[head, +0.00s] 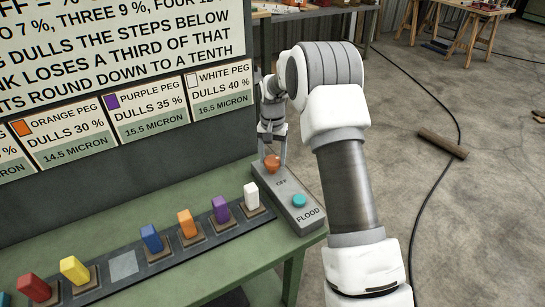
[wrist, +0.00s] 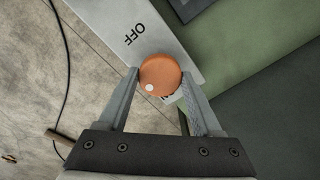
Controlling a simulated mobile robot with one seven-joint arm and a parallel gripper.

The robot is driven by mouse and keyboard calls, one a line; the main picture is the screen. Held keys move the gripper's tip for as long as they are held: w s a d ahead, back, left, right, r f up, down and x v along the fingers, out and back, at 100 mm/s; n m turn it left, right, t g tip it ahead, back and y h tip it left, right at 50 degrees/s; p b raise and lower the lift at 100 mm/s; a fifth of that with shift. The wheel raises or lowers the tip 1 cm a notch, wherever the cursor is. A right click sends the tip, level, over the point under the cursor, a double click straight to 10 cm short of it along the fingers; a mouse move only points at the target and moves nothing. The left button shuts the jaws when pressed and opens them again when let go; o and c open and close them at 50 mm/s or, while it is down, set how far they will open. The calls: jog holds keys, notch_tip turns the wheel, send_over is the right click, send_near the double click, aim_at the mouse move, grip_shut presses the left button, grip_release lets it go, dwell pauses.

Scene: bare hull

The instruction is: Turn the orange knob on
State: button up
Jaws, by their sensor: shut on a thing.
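The orange knob (head: 272,164) sits at the far end of a grey control box (head: 298,212) on the green bench. In the wrist view the knob (wrist: 160,75) is round, with a white dot at its lower left. My gripper (head: 271,152) reaches down over it, one finger on each side, shut on the knob. The word OFF (wrist: 134,36) is printed on the box beside the knob. Another label shows only in part between the fingers, below the knob, and cannot be read in full.
A teal button (head: 299,200) marked FLOOD is on the box's near end. A white peg (head: 251,196) and several coloured pegs stand in a row to the left. A lettered board (head: 120,60) rises behind. Open concrete floor (head: 470,220) lies right.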

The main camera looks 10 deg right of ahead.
aim_at(272, 160)
jog(key=o, duration=1.4)
jog(key=shift+c, duration=0.2)
jog(key=shift+r, duration=0.15)
notch_tip(272, 160, up, 17)
jog(key=p, duration=0.1)
jog(key=shift+r, duration=0.15)
